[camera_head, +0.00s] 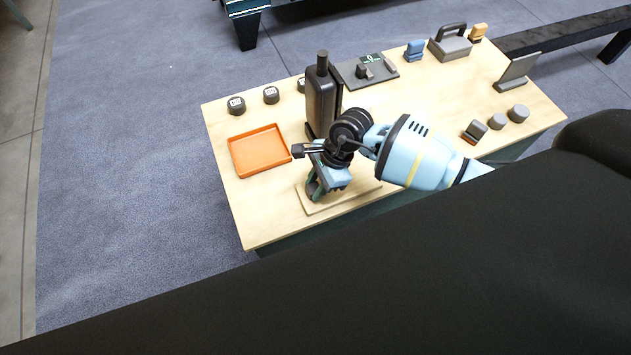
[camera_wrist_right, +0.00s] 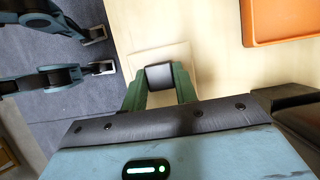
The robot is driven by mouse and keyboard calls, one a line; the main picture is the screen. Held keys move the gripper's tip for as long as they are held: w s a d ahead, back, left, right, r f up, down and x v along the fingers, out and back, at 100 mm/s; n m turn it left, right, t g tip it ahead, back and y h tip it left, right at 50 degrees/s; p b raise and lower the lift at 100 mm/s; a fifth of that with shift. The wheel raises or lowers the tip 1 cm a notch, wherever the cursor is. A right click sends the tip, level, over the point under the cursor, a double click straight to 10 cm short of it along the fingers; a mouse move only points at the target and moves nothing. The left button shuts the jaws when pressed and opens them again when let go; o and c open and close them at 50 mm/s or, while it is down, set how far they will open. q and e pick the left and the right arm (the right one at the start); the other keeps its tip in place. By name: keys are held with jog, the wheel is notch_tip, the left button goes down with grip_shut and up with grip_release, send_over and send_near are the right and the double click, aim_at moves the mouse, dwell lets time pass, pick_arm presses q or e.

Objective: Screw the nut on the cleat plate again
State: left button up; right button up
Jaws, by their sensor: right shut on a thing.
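My right gripper (camera_head: 313,188) points down over a pale square board (camera_head: 343,205) near the table's front left. In the right wrist view, its green fingers (camera_wrist_right: 159,88) are shut on a dark grey blocky thing (camera_wrist_right: 159,75), which I take for the nut. That thing is above or on the pale board (camera_wrist_right: 170,55); contact is unclear. The gripper hides it in the head view. A grey plate (camera_head: 350,74) with a black block and a green mark lies farther back; I cannot tell whether it is the cleat plate. My left gripper is not clearly seen.
An orange tray (camera_head: 258,151) is left of the gripper. A tall black case (camera_head: 321,95) stands close behind it. Several dark round pieces (camera_head: 270,95) line the back left. A handled grey block (camera_head: 452,44), grey cylinders (camera_head: 518,112) and a tilted panel (camera_head: 517,72) stand right.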

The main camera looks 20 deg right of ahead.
dwell(0.3)
jog(key=o, duration=1)
pick_arm(q)
jog(key=shift+r, duration=0.2)
pick_arm(e)
jog(key=shift+v, duration=3.85)
pick_arm(q)
jog(key=shift+w, duration=0.1)
pick_arm(e)
jog(key=shift+r, duration=0.1)
pick_arm(q)
jog(key=shift+t, duration=0.5)
jog(key=w+r+p, duration=0.2)
jog(key=r, duration=0.1)
jog(key=w+r+p, duration=0.1)
jog(key=shift+r+p, duration=0.35)
jog(key=shift+p, duration=0.05)
pick_arm(e)
notch_tip(320, 180, up, 7)
jog(key=shift+f, duration=0.1)
